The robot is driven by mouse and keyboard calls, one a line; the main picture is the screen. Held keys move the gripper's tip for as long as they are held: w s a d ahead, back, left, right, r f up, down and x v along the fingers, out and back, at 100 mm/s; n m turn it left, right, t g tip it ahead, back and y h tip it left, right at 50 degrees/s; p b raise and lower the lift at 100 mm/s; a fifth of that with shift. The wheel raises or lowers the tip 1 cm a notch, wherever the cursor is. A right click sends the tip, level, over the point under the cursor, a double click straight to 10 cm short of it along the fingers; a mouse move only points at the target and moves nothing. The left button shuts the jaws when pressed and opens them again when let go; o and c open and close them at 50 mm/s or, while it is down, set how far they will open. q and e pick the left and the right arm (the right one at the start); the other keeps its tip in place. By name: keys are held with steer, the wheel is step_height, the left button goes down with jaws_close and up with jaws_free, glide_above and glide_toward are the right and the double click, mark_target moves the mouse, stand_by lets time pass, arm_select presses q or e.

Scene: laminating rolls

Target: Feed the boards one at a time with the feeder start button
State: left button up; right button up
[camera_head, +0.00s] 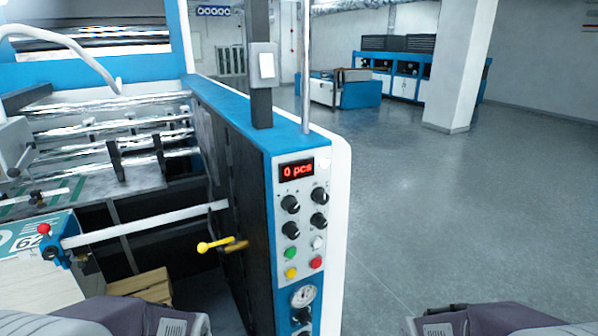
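A control panel (303,220) faces me on the end of the blue and white machine. Its red display (297,170) reads "0 pcs". Below several black knobs are a green button (291,253), a white button (318,243), a yellow button (291,273) and a red button (316,262); I cannot read which is the feeder start. Pale boards (35,292) lie at the lower left, by a green printed sheet marked 62. Parts of my two arms show at the bottom edge, left and right, but neither gripper is in view.
A yellow-handled lever (215,245) sticks out left of the panel. A pressure gauge (303,296) sits below the buttons. Metal rollers (110,105) span the machine at left. The grey floor on the right is clear up to a white pillar (459,65).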

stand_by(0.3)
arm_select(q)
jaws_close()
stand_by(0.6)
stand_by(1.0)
